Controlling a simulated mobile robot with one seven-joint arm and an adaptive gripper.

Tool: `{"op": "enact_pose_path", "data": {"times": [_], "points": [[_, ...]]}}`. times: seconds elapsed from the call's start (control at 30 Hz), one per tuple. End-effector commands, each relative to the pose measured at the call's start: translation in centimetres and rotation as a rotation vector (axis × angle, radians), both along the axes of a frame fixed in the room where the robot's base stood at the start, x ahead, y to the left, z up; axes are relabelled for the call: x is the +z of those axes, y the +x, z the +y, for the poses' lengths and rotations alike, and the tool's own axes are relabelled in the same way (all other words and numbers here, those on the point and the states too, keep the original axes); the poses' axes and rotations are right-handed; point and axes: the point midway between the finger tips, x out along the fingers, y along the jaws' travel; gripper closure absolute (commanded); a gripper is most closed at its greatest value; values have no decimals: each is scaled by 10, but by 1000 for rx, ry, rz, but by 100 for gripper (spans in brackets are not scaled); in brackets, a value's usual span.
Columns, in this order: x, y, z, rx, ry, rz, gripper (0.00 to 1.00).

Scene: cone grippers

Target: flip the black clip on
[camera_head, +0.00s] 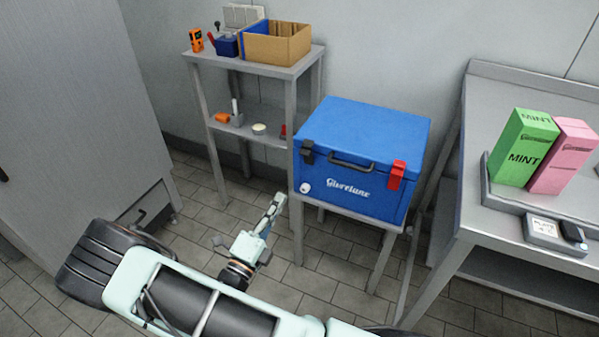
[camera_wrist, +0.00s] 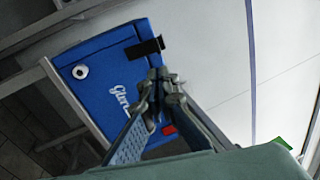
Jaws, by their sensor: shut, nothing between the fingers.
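A blue cooler box (camera_head: 375,128) with a closed lid stands on a small metal stand. The black clip (camera_head: 307,152) is on the left of its front face, near the lid seam. A red clip (camera_head: 397,175) is on the right, and a dark handle (camera_head: 351,162) lies between them. My gripper (camera_head: 277,202) is shut and empty, left of the box and lower than the black clip, apart from it. In the wrist view my fingertips (camera_wrist: 160,82) meet in front of the box (camera_wrist: 98,72); the black clip (camera_wrist: 145,48) shows just beyond them, sticking out, and part of the red clip (camera_wrist: 169,130) shows behind the fingers.
A metal shelf (camera_head: 285,70) with a cardboard box (camera_head: 285,45) and small items stands behind left of the cooler. A metal table (camera_head: 510,85) with green (camera_head: 524,145) and pink cartons (camera_head: 562,160) and a scale (camera_head: 553,232) stands at right. Tiled floor is open in front.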

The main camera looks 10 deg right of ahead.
Motion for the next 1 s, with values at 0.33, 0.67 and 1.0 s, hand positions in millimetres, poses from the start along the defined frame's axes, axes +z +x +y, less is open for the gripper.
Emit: {"op": "enact_pose_path", "data": {"times": [0.33,0.67,1.0], "points": [[-3,16,-10,9,-75,33,100],[14,71,-51,8,-72,32,100],[26,104,-74,10,-73,32,100]]}}
